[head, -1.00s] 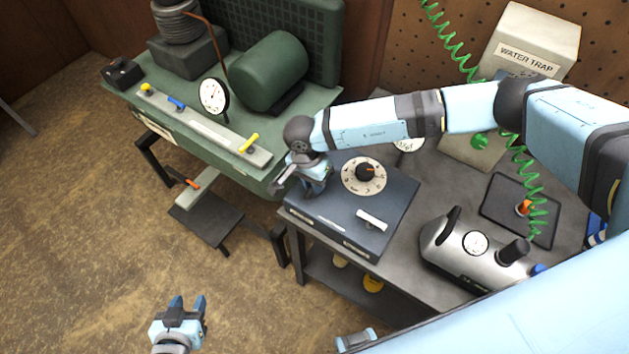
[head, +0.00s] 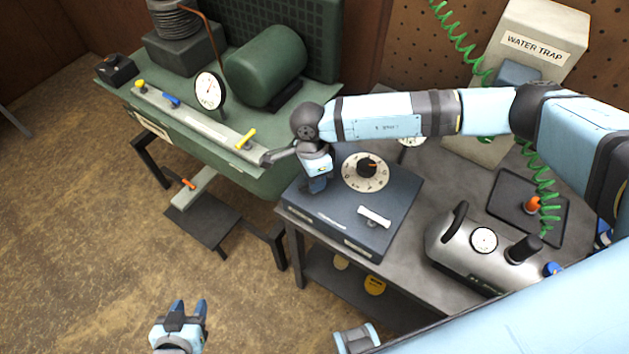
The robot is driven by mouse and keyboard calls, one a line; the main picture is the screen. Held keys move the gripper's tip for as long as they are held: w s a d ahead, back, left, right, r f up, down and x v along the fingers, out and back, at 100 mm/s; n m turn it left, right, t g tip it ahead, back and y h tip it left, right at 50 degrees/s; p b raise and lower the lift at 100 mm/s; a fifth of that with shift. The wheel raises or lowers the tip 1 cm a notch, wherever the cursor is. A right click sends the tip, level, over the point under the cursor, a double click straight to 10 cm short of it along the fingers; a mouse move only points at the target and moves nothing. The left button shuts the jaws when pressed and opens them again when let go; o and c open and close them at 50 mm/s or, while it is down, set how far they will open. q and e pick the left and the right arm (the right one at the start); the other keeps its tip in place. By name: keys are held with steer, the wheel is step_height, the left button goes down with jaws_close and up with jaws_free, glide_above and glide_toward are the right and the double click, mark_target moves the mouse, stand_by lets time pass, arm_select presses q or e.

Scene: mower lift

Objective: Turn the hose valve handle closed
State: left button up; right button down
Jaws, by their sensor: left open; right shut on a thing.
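My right gripper (head: 317,186) points down at the left part of the top of a dark blue box (head: 408,195) on the grey table. Its blue fingers are shut on a small part there, which I take for the hose valve handle. The fingers and wrist hide nearly all of it, so its angle cannot be read. A grey bar-like piece juts left beside my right wrist, and I cannot tell what it belongs to. My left gripper (head: 189,306) is open and empty, low above the floor, far from the box.
The blue box also carries a round dial (head: 365,172) and a white lever (head: 374,216). The green bench (head: 270,180) with a valve bar (head: 205,127) stands close on the left. A silver canister (head: 475,247) and water trap (head: 530,45) are to the right.

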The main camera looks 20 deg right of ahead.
steer(key=m, duration=0.2)
steer(key=m+b, duration=0.1)
steer(key=m+y+b, duration=0.1)
steer(key=m, duration=0.1)
steer(key=shift+s+f+m, duration=0.2)
steer(key=shift+s+m, duration=0.1)
steer(key=m+b, duration=0.1)
steer(key=m, duration=0.2)
steer(key=shift+s+t+y, duration=0.1)
steer(key=shift+t+y, duration=0.2)
steer(key=shift+s+r+m, duration=0.1)
steer(key=shift+m, duration=1.1)
steer(key=shift+a+b, duration=0.1)
steer(key=shift+b, duration=0.2)
steer(key=c, duration=1.2)
jaws_free()
steer(key=shift+o, duration=0.2)
